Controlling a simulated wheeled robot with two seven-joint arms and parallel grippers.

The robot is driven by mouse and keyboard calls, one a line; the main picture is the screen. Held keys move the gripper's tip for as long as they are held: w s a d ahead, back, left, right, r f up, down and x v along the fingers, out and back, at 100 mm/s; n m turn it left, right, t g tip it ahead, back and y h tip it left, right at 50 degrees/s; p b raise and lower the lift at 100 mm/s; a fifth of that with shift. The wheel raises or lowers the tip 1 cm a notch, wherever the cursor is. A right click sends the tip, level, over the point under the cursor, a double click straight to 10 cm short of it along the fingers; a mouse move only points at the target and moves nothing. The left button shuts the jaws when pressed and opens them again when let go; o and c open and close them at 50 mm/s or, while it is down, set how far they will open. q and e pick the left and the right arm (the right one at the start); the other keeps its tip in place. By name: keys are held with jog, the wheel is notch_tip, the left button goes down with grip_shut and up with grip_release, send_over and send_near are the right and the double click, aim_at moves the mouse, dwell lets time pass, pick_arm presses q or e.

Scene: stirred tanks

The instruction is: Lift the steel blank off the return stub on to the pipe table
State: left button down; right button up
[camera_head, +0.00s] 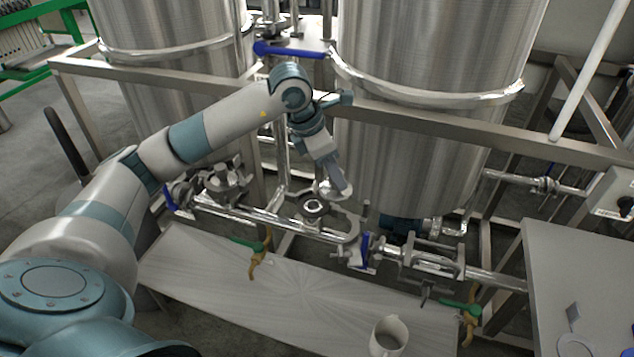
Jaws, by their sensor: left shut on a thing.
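My left gripper (335,192) reaches down from the upper left to the pipework in front of the right tank. It is shut on a small pale steel piece, seemingly the steel blank (325,189), mostly hidden by the fingers. Just below is a round, dark-centred stub end with a ring (313,208), seemingly the return stub. I cannot tell whether the blank still touches it. A long brushed steel table (215,275), seemingly the pipe table, lies in front of and below the pipes. My right gripper is not in view.
A white mug (388,336) stands on the steel table's front right. Green-handled valves (247,243) and blue levers (365,247) stick out along the pipe. A grey side table (570,265) is at right. A frame rail (450,120) crosses behind my arm. The table's left-middle is clear.

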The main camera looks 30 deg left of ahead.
pick_arm(q)
jog(key=w+d+r+b, duration=0.1)
jog(key=d+r, duration=0.2)
jog(key=d, duration=0.3)
jog(key=shift+r, duration=0.4)
jog(key=shift+w, duration=0.1)
dwell(0.3)
